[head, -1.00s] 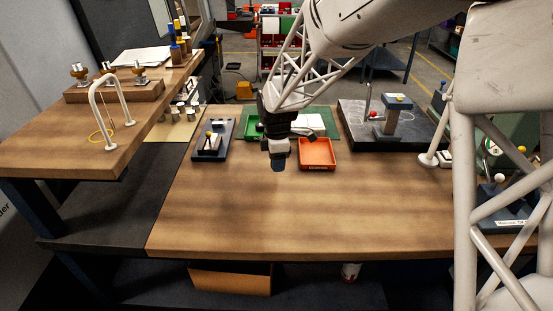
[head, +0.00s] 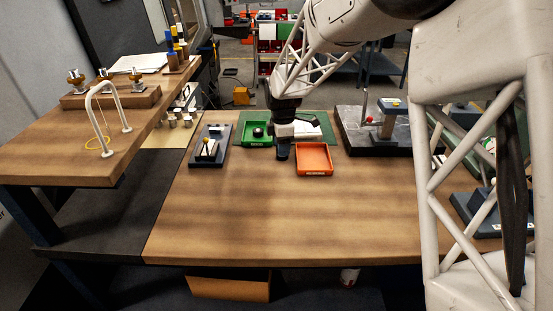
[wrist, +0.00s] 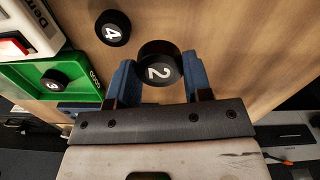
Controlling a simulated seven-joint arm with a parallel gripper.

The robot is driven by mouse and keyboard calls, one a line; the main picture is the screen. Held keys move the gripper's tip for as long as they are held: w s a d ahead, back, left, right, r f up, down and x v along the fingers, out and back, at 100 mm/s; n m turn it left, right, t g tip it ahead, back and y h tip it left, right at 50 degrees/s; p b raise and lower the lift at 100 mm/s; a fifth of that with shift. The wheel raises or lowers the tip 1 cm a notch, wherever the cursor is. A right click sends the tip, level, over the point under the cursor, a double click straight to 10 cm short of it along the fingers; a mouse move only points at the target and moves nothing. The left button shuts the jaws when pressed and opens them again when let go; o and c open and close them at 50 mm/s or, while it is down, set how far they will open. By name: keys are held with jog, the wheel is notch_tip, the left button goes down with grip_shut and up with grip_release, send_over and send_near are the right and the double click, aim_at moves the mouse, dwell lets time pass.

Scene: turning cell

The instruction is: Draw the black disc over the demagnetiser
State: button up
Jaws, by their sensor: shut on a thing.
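In the head view my gripper (head: 283,153) is by the left edge of the orange tray; the held disc is not distinct there.
Another black disc marked 4 (wrist: 113,28) is near the held one. A green tray (head: 258,144) holds a black disc (wrist: 56,80) marked 3. An orange tray (head: 314,173) stands right of my gripper. A dark fixture (head: 222,133) is at left. The front tabletop is clear.

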send_near(309, 126)
jog(key=shift+d+f, duration=0.6)
jog(key=shift+d, duration=0.1)
jog(key=shift+f, duration=0.25)
jog(key=shift+f, duration=2.4)
jog(key=shift+f, duration=0.4)
jog(key=shift+a, duration=0.15)
jog(key=shift+a, duration=0.35)
jog(key=shift+a, duration=0.1)
jog(key=shift+a, duration=0.2)
